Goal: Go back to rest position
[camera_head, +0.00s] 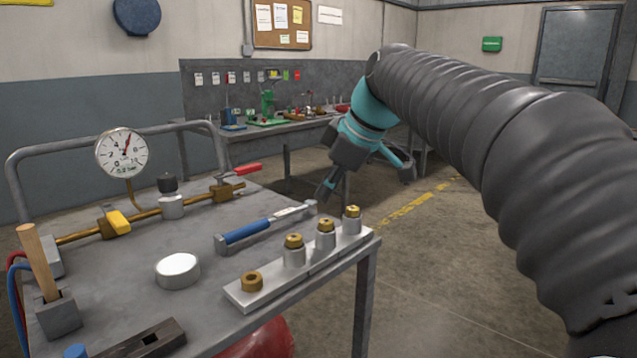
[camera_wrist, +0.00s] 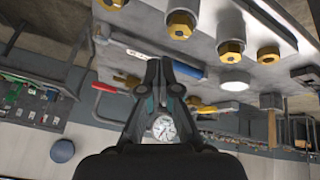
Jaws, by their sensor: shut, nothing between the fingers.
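My gripper (camera_head: 325,190) hangs in the air just past the right far edge of the work table, beyond the row of brass fittings. Its fingers are together and empty. In the wrist view, which is upside down, the closed fingers (camera_wrist: 155,68) show in front of the table. My arm, in a dark ribbed sleeve, reaches in from the right. The metal strip (camera_head: 262,296) on the table holds several brass-topped fittings (camera_head: 294,242), also seen in the wrist view (camera_wrist: 231,48). The gripper touches nothing that I can see.
The table (camera_head: 205,315) carries a pressure gauge (camera_head: 122,152) on a brass pipe, a blue-handled tool (camera_head: 247,231), a white round cap (camera_head: 177,268) and a wooden-handled tool (camera_head: 37,262). A back bench (camera_head: 250,135) stands behind. Floor is free at the right.

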